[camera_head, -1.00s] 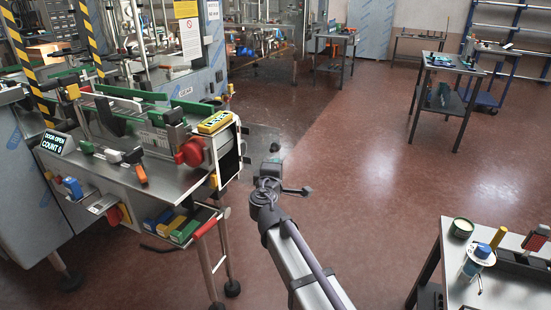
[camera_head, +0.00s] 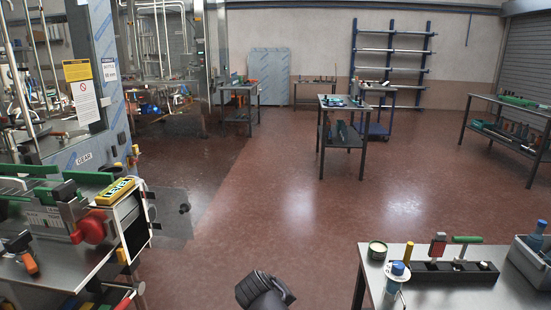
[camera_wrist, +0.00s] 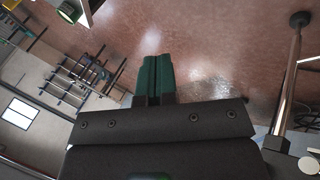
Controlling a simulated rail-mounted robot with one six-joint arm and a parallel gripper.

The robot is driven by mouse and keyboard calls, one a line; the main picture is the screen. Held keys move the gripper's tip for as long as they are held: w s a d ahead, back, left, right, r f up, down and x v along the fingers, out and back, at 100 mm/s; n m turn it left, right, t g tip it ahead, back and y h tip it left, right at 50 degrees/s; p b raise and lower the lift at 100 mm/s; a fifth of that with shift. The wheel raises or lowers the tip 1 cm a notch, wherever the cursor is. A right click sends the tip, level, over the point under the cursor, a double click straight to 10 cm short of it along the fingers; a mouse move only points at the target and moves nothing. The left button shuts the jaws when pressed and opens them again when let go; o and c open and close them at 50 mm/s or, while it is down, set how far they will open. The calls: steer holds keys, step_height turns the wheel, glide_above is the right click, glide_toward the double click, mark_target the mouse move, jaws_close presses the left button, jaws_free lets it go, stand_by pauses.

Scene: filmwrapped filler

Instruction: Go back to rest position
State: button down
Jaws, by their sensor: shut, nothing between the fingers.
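My gripper (camera_wrist: 155,76) shows in the wrist view with its two green fingers pressed together. Nothing is held between them, and they point over bare red floor. In the head view only a dark rounded part of my arm shows at the bottom edge, and the fingers cannot be made out there.
The machine bench (camera_head: 62,268) with a red knob (camera_head: 92,228) is at left. A worktable (camera_head: 425,293) with tools and a cup stands at lower right. A two-tier cart (camera_head: 343,140) and shelf rack (camera_head: 391,62) stand further back. The middle floor is clear.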

steer(key=s+d+f+m+g+y, duration=0.1)
steer(key=s+d+m+g+y, duration=0.2)
steer(key=d, duration=0.6)
steer(key=s+d+f+m+g+y, duration=0.15)
steer(key=s+d+m, duration=0.25)
steer(key=d, duration=0.4)
step_height(320, 180, up, 13)
steer(key=p, duration=1.3)
steer(key=shift+a+g+h, duration=0.25)
steer(key=shift+g+h, duration=0.2)
